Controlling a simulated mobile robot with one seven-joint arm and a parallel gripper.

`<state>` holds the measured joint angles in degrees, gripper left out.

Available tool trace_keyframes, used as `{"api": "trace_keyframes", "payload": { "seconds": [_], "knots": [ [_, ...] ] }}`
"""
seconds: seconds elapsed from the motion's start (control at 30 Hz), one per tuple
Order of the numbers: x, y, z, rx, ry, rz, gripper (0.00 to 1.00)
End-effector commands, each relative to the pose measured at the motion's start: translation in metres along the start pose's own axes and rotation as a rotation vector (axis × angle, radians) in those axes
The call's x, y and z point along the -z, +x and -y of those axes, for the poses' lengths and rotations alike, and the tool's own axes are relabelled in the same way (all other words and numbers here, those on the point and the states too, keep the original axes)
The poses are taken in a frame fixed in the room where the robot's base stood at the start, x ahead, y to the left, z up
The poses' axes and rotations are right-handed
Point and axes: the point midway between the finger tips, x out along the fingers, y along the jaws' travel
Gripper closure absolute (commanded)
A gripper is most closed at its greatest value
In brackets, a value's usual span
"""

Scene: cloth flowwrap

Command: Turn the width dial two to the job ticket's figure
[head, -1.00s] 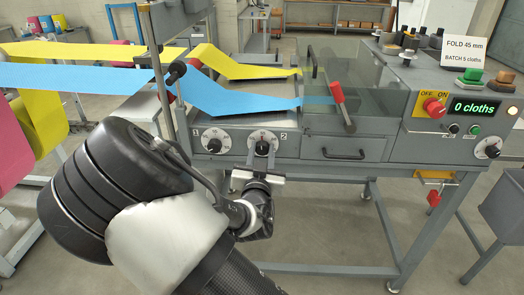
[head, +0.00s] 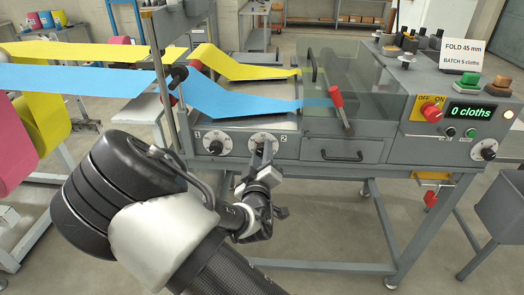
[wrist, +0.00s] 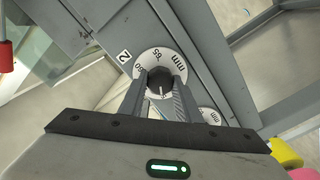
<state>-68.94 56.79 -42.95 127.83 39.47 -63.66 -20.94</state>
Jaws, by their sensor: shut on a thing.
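Width dial two (head: 256,137) is a white disc with a black knob on the machine's front, left of the printed 2. My gripper (head: 263,148) is at this dial from the front. In the wrist view, my gripper (wrist: 160,82) is shut on the knob, one finger on each side. The job ticket (head: 459,48), a white card at the upper right, reads FOLD 45 mm, BATCH 5 cloths.
Dial one (head: 215,146) sits close on the left; part of it shows in the wrist view (wrist: 209,115). A drawer (head: 343,150) and a red-handled lever (head: 339,103) are to the right. The display (head: 478,111) reads 0 cloths. Yellow and blue cloth webs run above.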

Motion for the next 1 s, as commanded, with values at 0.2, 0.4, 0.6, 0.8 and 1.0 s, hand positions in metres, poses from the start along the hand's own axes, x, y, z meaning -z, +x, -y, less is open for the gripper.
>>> {"api": "trace_keyframes", "payload": {
  "seconds": [0.2, 0.4, 0.6, 0.8, 1.0],
  "knots": [
    [0.0002, -0.0007, 0.0, 0.002, -0.209, 0.002, 0.92],
    [-0.0002, -0.0007, 0.0004, 0.003, -0.4, 0.002, 0.92],
    [-0.0001, -0.0006, 0.001, 0.003, -0.589, 0.0, 0.92],
    [-0.0009, -0.0007, 0.0013, 0.002, -0.766, 0.001, 0.92],
    [-0.0017, -0.0007, 0.0017, 0.003, -0.909, 0.002, 0.92]
  ]
}}
